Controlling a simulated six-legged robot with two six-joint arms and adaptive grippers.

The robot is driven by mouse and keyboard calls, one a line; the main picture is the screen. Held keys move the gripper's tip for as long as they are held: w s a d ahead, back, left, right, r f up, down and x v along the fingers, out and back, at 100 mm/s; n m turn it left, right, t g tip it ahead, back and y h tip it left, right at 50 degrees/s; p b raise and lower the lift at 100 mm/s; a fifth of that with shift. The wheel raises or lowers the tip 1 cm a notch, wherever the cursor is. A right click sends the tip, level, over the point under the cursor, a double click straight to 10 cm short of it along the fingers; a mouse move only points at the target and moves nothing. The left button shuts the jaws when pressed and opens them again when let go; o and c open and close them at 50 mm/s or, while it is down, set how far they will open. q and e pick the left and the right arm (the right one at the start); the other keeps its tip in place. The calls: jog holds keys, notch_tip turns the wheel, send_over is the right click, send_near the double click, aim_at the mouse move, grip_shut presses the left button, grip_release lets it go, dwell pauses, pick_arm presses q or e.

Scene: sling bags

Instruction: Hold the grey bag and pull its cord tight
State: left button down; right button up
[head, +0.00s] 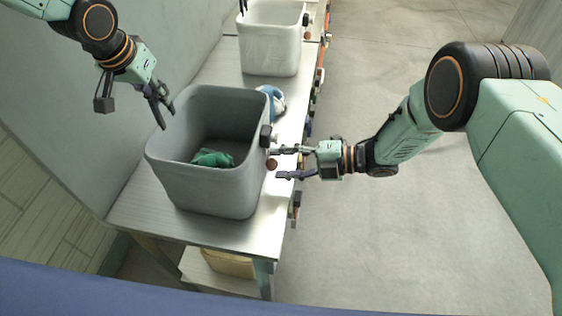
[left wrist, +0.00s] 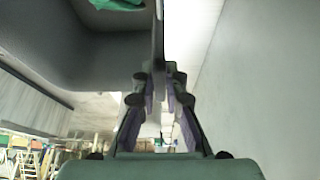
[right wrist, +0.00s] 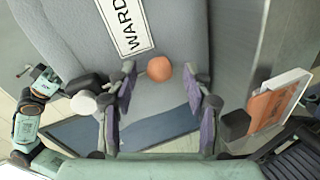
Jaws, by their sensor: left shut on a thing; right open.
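The grey bag (head: 215,190) stands open on the table, a box-like bag with a green cloth (head: 213,158) inside. My left gripper (head: 161,103) is shut on the bag's left rim. In the left wrist view the thin wall (left wrist: 158,40) runs between its fingers. An orange-brown ball (head: 271,164), seemingly the cord's end, sits against the bag's right side. My right gripper (head: 280,163) is open beside it. In the right wrist view the ball (right wrist: 159,69) lies ahead between the spread fingers, untouched. A dark block (head: 265,138) with a white piece sits above it. The cord itself is hardly visible.
A white bag (head: 270,40) stands farther back on the table (head: 140,215). A blue and white cloth (head: 272,100) lies behind the grey bag. A wall (head: 60,130) is close on the left. Small items hang along the table's right edge. The floor at right is clear.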

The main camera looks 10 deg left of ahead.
jog(key=shift+a+f, duration=0.15)
jog(key=shift+a, duration=0.25)
grip_shut()
dwell(0.4)
